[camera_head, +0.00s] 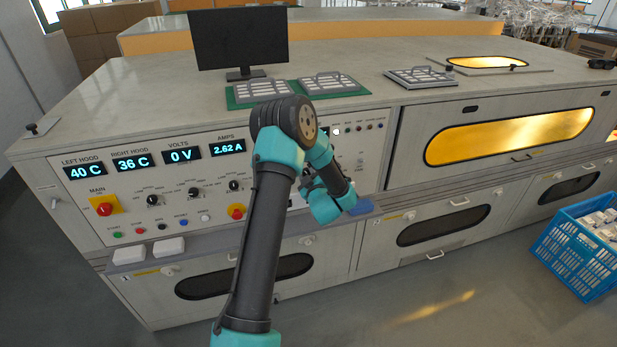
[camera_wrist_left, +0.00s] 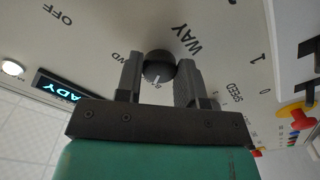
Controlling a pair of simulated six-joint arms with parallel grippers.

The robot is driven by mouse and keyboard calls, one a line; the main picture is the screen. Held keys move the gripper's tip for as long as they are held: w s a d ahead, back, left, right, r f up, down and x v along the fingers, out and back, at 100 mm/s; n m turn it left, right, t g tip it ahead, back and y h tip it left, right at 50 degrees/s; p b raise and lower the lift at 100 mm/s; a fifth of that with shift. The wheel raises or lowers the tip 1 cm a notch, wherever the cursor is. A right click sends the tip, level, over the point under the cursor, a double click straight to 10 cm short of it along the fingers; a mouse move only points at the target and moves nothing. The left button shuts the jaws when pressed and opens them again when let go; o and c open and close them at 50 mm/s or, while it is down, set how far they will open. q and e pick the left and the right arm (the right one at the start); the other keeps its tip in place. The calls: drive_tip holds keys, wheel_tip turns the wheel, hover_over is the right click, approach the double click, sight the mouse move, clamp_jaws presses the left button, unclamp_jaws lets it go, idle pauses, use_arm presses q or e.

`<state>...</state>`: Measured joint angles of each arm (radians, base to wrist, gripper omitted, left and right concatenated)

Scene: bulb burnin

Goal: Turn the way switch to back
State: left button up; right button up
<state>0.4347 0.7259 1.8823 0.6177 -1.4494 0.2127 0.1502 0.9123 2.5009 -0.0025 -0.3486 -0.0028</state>
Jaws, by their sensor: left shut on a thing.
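The way switch (camera_wrist_left: 159,63) is a round black knob on the pale panel, beside the printed word WAY in the left wrist view. My left gripper (camera_wrist_left: 160,77) has one finger on each side of the knob and is shut on it. A small light mark shows on the knob's near face, but I cannot tell which setting it points to. In the head view my left gripper (camera_head: 309,186) is at the front panel, and my own arm hides the switch. My right gripper is in neither view.
A red emergency-type knob (camera_wrist_left: 297,113) and a lit display (camera_wrist_left: 62,87) are near the gripper. On the panel are a main switch (camera_head: 104,209) and several dials. A monitor (camera_head: 238,40) and green trays stand on top. A blue crate (camera_head: 570,262) is at right.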

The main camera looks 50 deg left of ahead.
use_arm(q)
drive_tip(key=o, duration=0.9)
drive_tip(key=v, duration=1.7)
drive_tip(key=shift+s+d, duration=0.2)
drive_tip(key=shift+f, duration=0.1)
